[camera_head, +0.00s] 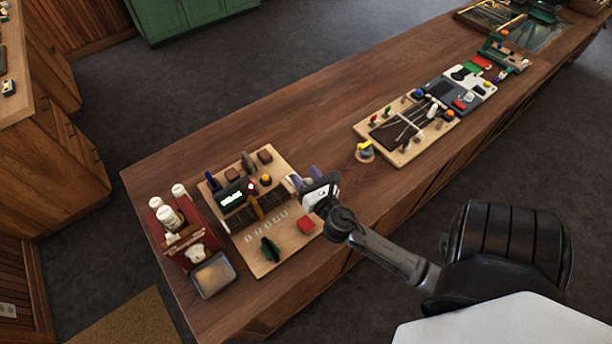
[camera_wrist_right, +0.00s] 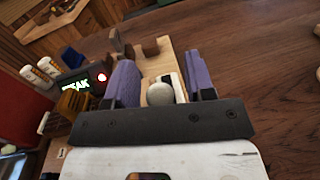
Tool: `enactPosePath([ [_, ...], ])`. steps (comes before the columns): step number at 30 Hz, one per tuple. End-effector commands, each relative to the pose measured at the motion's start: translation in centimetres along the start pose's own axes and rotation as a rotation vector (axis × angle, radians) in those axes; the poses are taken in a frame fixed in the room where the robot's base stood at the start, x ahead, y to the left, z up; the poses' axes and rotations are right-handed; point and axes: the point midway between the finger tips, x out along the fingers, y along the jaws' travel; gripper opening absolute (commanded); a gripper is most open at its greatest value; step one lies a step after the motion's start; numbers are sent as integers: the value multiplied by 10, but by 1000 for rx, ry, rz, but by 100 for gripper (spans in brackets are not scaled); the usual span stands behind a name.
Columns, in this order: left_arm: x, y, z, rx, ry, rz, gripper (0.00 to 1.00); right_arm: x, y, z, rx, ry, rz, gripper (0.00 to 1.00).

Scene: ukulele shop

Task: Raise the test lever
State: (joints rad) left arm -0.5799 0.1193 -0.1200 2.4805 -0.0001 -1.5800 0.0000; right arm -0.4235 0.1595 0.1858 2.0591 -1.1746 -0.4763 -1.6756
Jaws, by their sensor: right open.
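A wooden test board (camera_head: 290,245) lies on the near left part of the counter. In the right wrist view, a round pale grey knob (camera_wrist_right: 160,93) on a white-and-dark mount stands between my right gripper's purple fingers. It looks like the test lever's end, but I cannot be sure. My right gripper (camera_head: 306,180) is open over the board's right edge, with a finger on either side of the knob and visible gaps. In the head view the gripper largely hides this spot. My left gripper is not in view.
A red caddy with white bottles (camera_head: 171,218) and a metal tray (camera_head: 214,275) stand left. Another control board (camera_head: 400,153) lies further right.

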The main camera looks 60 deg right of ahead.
Motion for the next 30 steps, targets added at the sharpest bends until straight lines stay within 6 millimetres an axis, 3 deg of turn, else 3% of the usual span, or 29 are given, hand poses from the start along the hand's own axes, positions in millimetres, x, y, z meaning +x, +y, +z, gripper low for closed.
enactPosePath([
  [7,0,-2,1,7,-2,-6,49,0,0,0,0,0,0,48],
  [22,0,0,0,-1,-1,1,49,0,0,0,0,0,0,0],
  [30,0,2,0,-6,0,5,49,0,0,0,0,0,0,0],
])
